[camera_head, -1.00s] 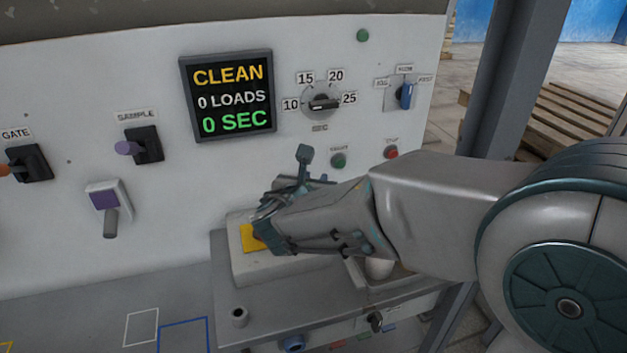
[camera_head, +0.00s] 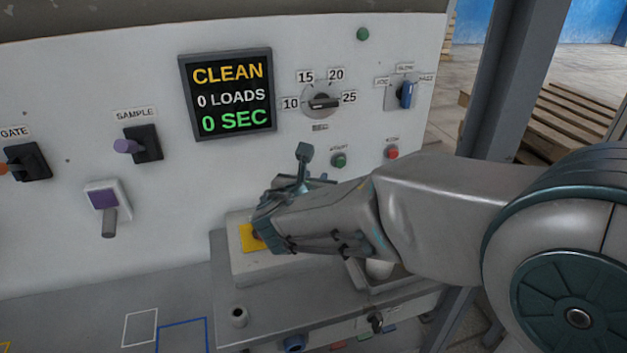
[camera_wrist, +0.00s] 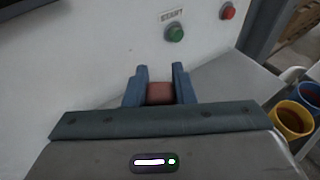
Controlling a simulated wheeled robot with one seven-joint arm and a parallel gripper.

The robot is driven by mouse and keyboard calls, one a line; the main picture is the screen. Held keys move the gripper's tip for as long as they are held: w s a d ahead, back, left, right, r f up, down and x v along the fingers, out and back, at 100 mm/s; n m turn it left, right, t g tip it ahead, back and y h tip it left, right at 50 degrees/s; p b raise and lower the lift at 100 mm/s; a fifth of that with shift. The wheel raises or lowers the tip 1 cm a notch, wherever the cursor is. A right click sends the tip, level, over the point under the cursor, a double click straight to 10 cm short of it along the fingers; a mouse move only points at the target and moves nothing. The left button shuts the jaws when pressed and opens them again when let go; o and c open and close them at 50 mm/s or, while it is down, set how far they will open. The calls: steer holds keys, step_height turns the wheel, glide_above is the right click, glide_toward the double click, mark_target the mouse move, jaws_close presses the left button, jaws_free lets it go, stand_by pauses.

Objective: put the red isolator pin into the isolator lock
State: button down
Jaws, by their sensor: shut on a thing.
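My gripper (camera_head: 264,230) is low in front of the panel, over the pale box with a yellow plate (camera_head: 247,238). The wrist view shows its two blue-grey fingers shut on a reddish piece, the red isolator pin (camera_wrist: 159,93). Only a short part of the pin shows between the fingers, and its tip is hidden. In the head view my gripper covers part of the yellow plate, which looks like the isolator lock. I cannot tell whether the pin touches the plate or is in it.
The pale box (camera_head: 236,264) stands on a grey ledge (camera_head: 275,307) with a small round socket (camera_head: 239,316). Above are a green start button (camera_head: 339,160), a red button (camera_head: 392,152) and a dial (camera_head: 321,102). Blue and yellow cups (camera_wrist: 292,118) stand at right in the wrist view.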

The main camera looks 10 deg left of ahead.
steer(key=shift+f+b, duration=2.75)
steer(key=shift+f, duration=0.05)
steer(key=c, duration=1.1)
jaws_free()
steer(key=p+v, duration=0.1)
steer(key=v, duration=1.3)
steer(key=shift+w, duration=0.1)
